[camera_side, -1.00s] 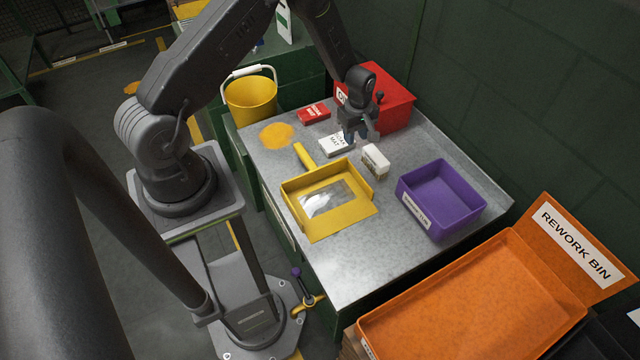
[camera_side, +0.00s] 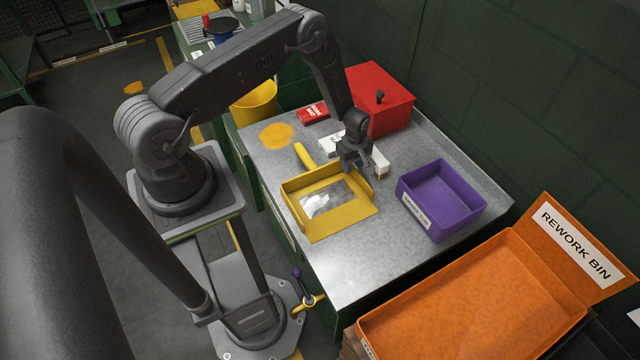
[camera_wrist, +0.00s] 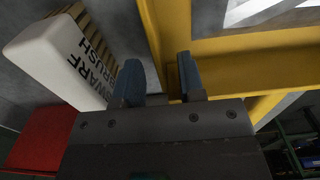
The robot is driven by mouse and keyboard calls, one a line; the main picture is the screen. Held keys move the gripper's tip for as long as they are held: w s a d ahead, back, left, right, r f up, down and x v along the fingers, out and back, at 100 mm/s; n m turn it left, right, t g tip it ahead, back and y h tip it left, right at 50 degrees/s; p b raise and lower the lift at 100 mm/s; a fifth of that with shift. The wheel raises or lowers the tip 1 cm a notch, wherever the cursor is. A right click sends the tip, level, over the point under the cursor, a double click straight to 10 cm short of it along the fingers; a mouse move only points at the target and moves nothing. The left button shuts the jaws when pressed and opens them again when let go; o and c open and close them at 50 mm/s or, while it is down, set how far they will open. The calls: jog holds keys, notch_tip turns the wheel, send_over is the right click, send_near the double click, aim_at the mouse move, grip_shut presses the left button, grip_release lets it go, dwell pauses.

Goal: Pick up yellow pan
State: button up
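The yellow pan (camera_side: 340,222) lies flat on the metal table, its handle (camera_side: 305,157) pointing to the back left and a shiny patch on its floor. My gripper (camera_side: 357,173) is low at the pan's back right corner and hides a little of it. In the wrist view the two fingers (camera_wrist: 158,75) are apart, with a yellow wall of the pan (camera_wrist: 172,40) seen between them. I cannot tell whether either finger touches it. The pan also fills the upper right of that view.
A white swarf brush (camera_wrist: 62,58) lies close beside the left finger; it also shows in the side view (camera_side: 381,164). A purple bin (camera_side: 440,205) stands to the right, a red box (camera_side: 388,105) behind. An orange rework bin (camera_side: 470,300) is at the front right. The table front is clear.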

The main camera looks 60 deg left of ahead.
jog(key=shift+f, duration=0.85)
jog(key=shift+c, duration=0.3)
grip_shut()
